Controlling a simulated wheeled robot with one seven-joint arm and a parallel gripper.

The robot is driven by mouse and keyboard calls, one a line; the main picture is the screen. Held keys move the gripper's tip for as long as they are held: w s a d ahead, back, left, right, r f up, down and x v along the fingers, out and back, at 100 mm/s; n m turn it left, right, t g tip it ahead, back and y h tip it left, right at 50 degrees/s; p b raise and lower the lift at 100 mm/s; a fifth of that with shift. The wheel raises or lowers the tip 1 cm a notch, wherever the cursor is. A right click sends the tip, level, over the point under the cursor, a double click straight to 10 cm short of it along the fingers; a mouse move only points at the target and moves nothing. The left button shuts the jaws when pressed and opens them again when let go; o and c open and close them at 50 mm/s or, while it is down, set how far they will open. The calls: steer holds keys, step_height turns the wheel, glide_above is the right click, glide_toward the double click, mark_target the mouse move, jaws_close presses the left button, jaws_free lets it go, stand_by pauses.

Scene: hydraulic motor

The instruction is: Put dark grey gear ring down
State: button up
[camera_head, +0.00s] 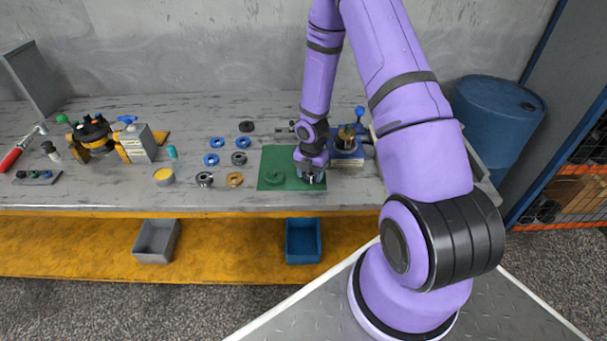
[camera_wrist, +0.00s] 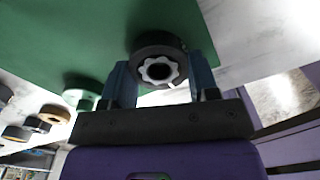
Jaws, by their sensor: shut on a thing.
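The dark grey gear ring (camera_wrist: 150,47) has a lighter toothed centre and sits between the two fingers of my gripper (camera_wrist: 160,80) in the wrist view. In the head view, my gripper (camera_head: 312,172) points down over the right part of the green mat (camera_head: 272,155). The ring mostly hides behind the gripper there. I cannot tell whether the ring touches the mat. A green ring (camera_head: 275,176) lies on the mat to the left of my gripper.
Blue rings (camera_head: 211,160), dark rings (camera_head: 205,179) and an orange ring (camera_head: 235,180) lie left of the mat. A blue motor housing (camera_head: 346,158) stands close to the right of my gripper. A yellow-topped cup (camera_head: 164,177) stands farther left.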

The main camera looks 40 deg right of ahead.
steer(key=o, duration=1.1)
steer(key=shift+f, duration=0.1)
